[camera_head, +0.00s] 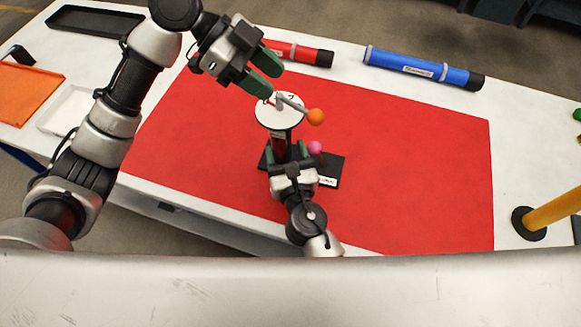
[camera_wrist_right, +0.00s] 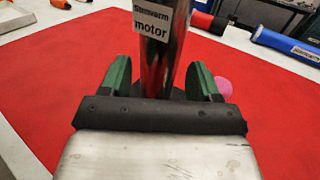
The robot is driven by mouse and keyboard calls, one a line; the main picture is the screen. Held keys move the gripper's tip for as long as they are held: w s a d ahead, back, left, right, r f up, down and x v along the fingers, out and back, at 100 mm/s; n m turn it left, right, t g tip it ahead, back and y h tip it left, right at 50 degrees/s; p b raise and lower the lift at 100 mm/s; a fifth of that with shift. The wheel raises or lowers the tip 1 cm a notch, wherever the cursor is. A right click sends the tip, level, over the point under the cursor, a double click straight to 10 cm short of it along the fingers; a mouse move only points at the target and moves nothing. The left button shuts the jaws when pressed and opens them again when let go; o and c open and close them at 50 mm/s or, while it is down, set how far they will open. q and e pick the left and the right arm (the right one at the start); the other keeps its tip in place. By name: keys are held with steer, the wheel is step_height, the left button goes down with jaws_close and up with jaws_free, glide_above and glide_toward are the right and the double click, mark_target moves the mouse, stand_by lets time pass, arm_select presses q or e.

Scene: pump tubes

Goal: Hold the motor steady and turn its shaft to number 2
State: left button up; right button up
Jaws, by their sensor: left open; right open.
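The motor (camera_head: 281,137) is an upright metal cylinder on a black base (camera_head: 328,168). Its label reads "motor" in the right wrist view (camera_wrist_right: 153,30). A white round dial (camera_head: 268,113) tops it, with small marks too small to read surely. A grey shaft lever (camera_head: 294,103) crosses the dial and ends in an orange ball (camera_head: 316,117) at the right. My left gripper (camera_head: 264,78) is open and empty, just above and left of the dial. My right gripper (camera_head: 287,153) is open, its green fingers on either side of the motor's cylinder; contact cannot be told.
A pink ball (camera_head: 314,147) is beside the motor. A red tube (camera_head: 305,54) and a blue tube (camera_head: 420,68) lie at the back of the table. A yellow-orange post (camera_head: 552,209) stands at the right. The red mat (camera_head: 420,170) is clear right of the motor.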

steer(key=x, duration=0.4)
steer(key=shift+w+a, duration=0.1)
steer(key=shift+w, duration=0.3)
